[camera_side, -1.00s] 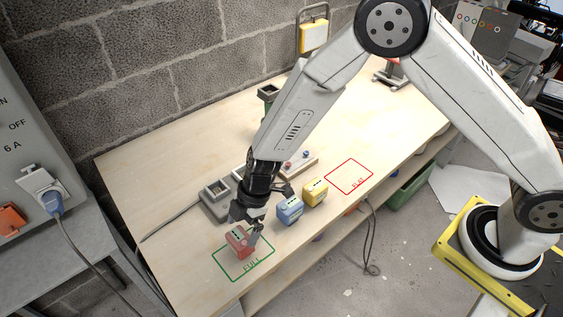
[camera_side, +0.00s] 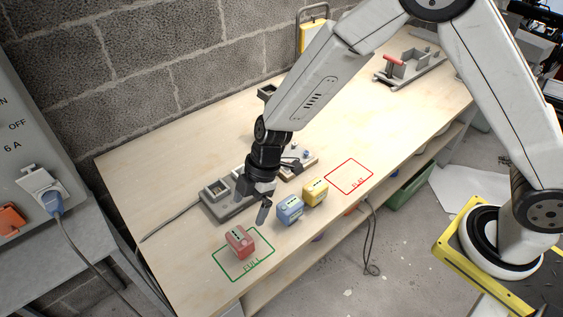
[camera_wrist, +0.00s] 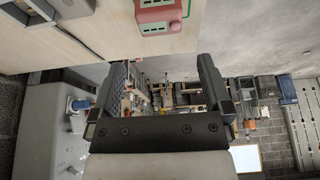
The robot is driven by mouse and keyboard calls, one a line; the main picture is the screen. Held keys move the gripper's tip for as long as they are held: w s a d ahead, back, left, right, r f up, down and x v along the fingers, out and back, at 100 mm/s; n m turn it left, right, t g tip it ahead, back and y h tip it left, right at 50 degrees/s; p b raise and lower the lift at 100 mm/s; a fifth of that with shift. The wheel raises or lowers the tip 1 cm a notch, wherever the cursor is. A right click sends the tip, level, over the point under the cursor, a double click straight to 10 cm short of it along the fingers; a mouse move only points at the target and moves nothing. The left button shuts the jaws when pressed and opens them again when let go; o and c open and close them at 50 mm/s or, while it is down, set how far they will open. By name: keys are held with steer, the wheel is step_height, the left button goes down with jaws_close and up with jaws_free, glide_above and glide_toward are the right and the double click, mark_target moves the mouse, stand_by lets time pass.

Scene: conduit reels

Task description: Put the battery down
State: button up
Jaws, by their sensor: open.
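The red battery (camera_side: 240,242) stands on the table inside the green outlined square marked FULL (camera_side: 245,269). It also shows at the top of the wrist view (camera_wrist: 158,14), beyond the fingers. My gripper (camera_side: 256,211) is open and empty, above and apart from the red battery, toward the back of the table. In the wrist view both fingers of my gripper (camera_wrist: 162,75) stand wide apart with nothing between them.
A blue battery (camera_side: 289,210) and a yellow battery (camera_side: 315,191) stand right of the green square. The red FLAT square (camera_side: 349,176) is empty. A grey charger (camera_side: 216,192) with a cable sits behind my gripper. A clamp with a red handle (camera_side: 394,63) stands at the far right.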

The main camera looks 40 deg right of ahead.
steer(key=shift+d, duration=0.1)
steer(key=s+d+r+m+t+h, duration=0.1)
steer(key=s+d+r+m, duration=0.2)
steer(key=d+m, duration=0.3)
steer(key=s+d+r+m+h, duration=0.2)
steer(key=d+m, duration=0.4)
steer(key=d, duration=0.3)
steer(key=s+d+r+m+t+h, duration=0.1)
steer(key=s+d+r+m, duration=0.3)
steer(key=s+d+m, duration=0.2)
steer(key=shift+d+r+t, duration=0.2)
steer(key=shift+d+t, duration=0.1)
steer(key=shift+d, duration=0.65)
